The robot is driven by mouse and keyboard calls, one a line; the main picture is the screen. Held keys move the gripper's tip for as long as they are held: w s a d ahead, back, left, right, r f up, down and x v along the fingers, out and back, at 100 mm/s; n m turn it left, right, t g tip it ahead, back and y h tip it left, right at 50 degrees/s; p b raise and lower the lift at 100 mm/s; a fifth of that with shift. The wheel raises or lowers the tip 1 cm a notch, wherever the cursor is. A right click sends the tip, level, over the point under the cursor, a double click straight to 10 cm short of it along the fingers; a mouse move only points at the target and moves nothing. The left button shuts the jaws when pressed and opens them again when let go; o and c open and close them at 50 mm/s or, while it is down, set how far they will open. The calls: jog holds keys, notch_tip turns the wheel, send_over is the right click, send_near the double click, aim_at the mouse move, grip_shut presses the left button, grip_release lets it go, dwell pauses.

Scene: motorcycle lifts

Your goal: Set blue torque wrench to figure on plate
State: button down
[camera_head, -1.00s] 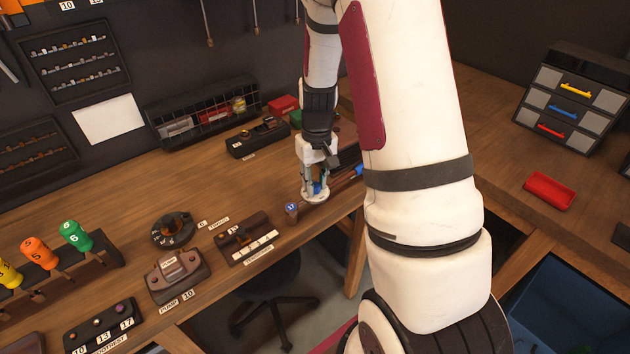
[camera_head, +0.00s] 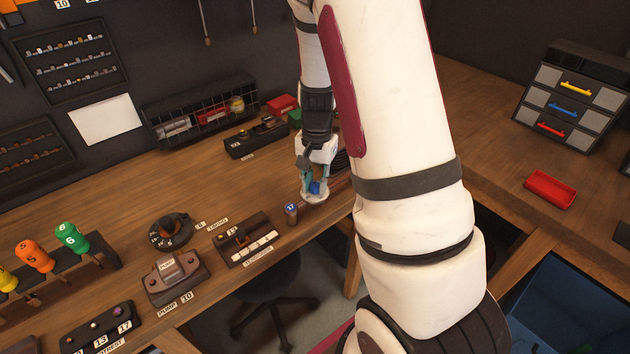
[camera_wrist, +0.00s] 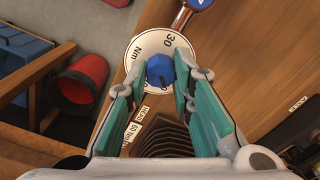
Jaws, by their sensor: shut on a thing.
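The blue torque wrench shows mainly as a blue knob (camera_wrist: 160,72) in the middle of a white dial (camera_wrist: 140,52) marked "30" and "Nm". The dial also shows in the head view (camera_head: 313,199) near the bench's front edge. My gripper (camera_head: 312,184) points down over it. In the wrist view its teal-padded fingers (camera_wrist: 161,80) are shut on the blue knob from both sides. My arm and fingers hide most of the wrench. A small plate (camera_wrist: 133,132) below the dial appears to read "60 Nm", with "REAR" beside it; the small print is hard to read.
A metal cylinder with a blue top (camera_head: 291,209) stands close left of the dial. A labelled brown block (camera_head: 245,240) and a pump block (camera_head: 176,278) lie further left. A red tray (camera_head: 550,189) lies on the right bench. Bare wood is free behind the dial.

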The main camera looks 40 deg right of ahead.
aim_at(316, 185)
jog(key=shift+m, duration=0.6)
jog(key=c, duration=1.4)
grip_release()
jog(key=shift+o, duration=0.2)
notch_tip(316, 185, up, 12)
jog(key=shift+s+d, duration=0.1)
